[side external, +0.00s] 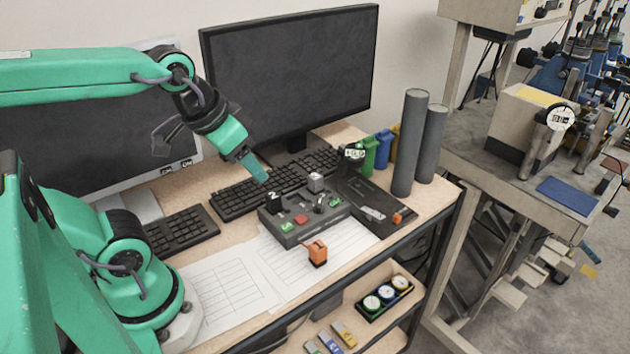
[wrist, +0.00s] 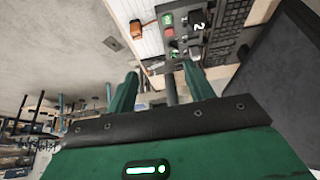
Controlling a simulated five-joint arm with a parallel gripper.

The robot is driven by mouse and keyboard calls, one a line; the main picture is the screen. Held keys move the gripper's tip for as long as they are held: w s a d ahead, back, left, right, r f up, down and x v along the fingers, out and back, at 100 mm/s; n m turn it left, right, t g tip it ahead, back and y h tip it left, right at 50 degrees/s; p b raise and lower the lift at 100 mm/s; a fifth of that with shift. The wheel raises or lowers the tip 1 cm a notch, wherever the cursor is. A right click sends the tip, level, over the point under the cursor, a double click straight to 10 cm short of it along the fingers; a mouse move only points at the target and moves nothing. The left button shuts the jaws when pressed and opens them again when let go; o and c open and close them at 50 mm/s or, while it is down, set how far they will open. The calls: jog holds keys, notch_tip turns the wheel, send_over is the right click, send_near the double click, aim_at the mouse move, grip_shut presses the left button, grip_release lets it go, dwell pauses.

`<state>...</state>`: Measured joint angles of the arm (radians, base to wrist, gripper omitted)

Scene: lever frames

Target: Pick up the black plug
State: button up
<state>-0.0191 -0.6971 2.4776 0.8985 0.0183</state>
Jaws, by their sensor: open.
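A black block marked with a white 2 (side external: 273,202), which looks like the black plug, sits at the left end of the dark control box (side external: 300,222). It also shows near the top of the wrist view (wrist: 199,25). My gripper (side external: 260,177) hangs above and behind the box, tilted down, apart from the block. In the wrist view my gripper's two green fingers (wrist: 162,88) are spread apart with nothing held between them. The box also carries a grey block (side external: 315,182), a red button (side external: 301,219) and small levers.
An orange plug (side external: 317,252) stands on paper sheets (side external: 225,285) in front of the box. Keyboards (side external: 235,198) and a monitor (side external: 290,75) lie behind.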

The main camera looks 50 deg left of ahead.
jog(key=w+a+f+g, duration=0.3)
jog(key=w+a+f, duration=0.1)
jog(key=w+a, duration=0.15)
jog(key=g, duration=0.2)
send_over(273, 195)
notch_tip(273, 195, down, 8)
jog(key=shift+w+r, duration=0.1)
jog(key=shift+r, duration=0.15)
jog(key=shift+w+a+f, duration=0.1)
jog(key=shift+a+f, duration=0.1)
jog(key=shift+f, duration=0.15)
jog(key=shift+f, duration=1.3)
jog(key=shift+s+d+f, duration=0.1)
jog(key=shift+f, duration=1.2)
jog(key=shift+s+d+f, duration=0.1)
jog(key=shift+f, duration=1.2)
jog(key=c, duration=1.1)
